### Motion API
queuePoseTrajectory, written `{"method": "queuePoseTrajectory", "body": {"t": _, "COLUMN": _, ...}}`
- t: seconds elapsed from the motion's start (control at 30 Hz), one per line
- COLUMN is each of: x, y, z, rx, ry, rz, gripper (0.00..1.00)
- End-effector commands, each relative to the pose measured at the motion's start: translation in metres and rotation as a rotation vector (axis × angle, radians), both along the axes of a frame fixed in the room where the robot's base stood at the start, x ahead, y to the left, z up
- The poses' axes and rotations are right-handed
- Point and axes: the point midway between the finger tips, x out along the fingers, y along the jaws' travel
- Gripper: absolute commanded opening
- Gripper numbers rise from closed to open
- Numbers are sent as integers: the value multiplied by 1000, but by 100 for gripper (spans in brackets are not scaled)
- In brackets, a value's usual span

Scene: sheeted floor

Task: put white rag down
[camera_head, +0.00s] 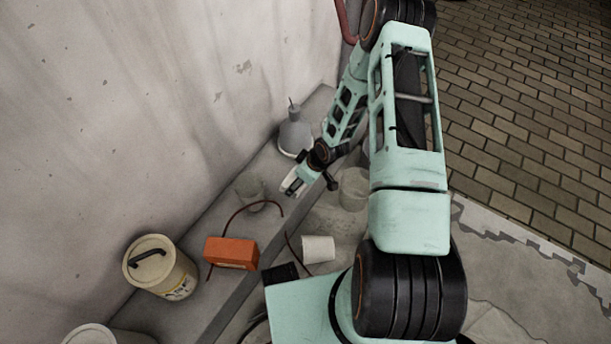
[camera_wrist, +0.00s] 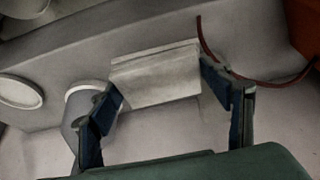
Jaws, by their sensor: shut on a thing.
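The white rag (camera_wrist: 155,78) is a pale, folded-looking rectangle between the fingertips of my gripper (camera_wrist: 162,84) in the wrist view. The two dark blue fingers are spread to its width and meet its left and right ends. In the head view my gripper (camera_head: 296,181) hangs over the ledge along the wall, and a small pale patch of the rag (camera_head: 289,182) shows at its tip. The gap between the rag and the surface below is hard to judge.
A white cylinder (camera_head: 318,249) and another grey bucket (camera_head: 353,189) stand nearer my base.

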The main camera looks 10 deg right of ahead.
Motion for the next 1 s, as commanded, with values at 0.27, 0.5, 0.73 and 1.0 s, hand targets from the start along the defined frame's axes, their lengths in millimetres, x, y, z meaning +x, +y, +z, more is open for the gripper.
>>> {"method": "queuePoseTrajectory", "body": {"t": 0.27, "x": 56, "y": -29, "z": -45, "rx": 2, "ry": 2, "rz": -7, "gripper": 49}}
{"method": "queuePoseTrajectory", "body": {"t": 0.5, "x": 81, "y": -40, "z": -74, "rx": 1, "ry": 1, "rz": -4, "gripper": 49}}
{"method": "queuePoseTrajectory", "body": {"t": 0.73, "x": 90, "y": -46, "z": -86, "rx": 0, "ry": 0, "rz": -4, "gripper": 49}}
{"method": "queuePoseTrajectory", "body": {"t": 1.0, "x": 89, "y": -44, "z": -114, "rx": 0, "ry": 2, "rz": -3, "gripper": 49}}
